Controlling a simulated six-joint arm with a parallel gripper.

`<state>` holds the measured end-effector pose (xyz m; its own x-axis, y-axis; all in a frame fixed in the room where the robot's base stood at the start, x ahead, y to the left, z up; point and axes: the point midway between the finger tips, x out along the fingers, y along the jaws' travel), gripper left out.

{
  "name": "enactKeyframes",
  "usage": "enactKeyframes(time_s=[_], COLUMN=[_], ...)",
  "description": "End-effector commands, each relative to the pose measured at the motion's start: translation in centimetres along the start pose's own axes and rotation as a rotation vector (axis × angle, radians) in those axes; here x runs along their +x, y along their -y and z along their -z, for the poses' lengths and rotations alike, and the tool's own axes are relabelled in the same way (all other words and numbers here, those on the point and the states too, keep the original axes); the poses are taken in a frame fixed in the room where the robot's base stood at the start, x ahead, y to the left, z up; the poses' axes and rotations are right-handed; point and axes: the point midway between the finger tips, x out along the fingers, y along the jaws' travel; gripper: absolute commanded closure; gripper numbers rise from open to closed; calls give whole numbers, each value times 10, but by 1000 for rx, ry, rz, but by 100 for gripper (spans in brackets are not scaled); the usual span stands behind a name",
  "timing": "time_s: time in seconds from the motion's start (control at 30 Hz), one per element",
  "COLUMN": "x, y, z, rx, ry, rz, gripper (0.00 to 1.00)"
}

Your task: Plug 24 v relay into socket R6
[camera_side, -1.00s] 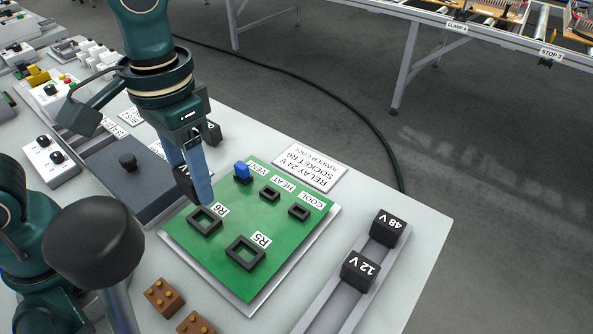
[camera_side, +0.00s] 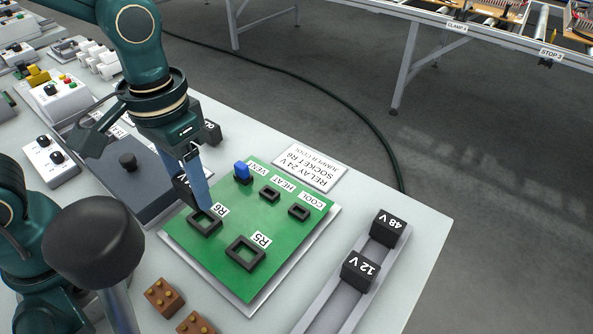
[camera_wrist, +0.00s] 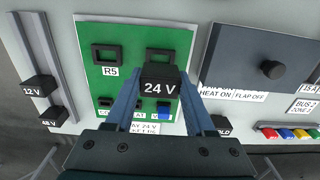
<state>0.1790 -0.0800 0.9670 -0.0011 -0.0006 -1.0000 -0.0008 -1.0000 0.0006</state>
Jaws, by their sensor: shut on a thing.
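My gripper (camera_side: 192,204) is shut on the black 24 V relay. In the wrist view the relay (camera_wrist: 160,82) sits between the two blue fingers, its white 24 V label facing the camera. In the side view the near finger hides most of the relay. Socket R6 (camera_side: 205,224) is a black square frame on the green board (camera_side: 225,275); the fingertip is at its back edge in the side view. In the wrist view the relay partly covers socket R6 (camera_wrist: 160,53). I cannot tell whether the relay touches the socket.
Socket R5 (camera_side: 245,253) is empty beside R6. A blue jumper (camera_side: 242,171) stands at VENT; HEAT (camera_side: 269,193) and COOL (camera_side: 299,212) are empty. The 12 V relay (camera_side: 360,271) and 48 V relay (camera_side: 385,228) stand on a rail at the right. A dark box with a knob (camera_side: 128,160) lies left.

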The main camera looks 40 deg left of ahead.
Motion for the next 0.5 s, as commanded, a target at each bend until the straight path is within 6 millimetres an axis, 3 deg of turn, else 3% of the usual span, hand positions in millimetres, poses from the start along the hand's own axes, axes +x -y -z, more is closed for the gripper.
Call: enactKeyframes(time_s=[0.23,0.5], x=[20,27], y=[0,0], z=[0,0], rx=[0,0], ry=[3,-1], rz=[1,0], gripper=[100,100])
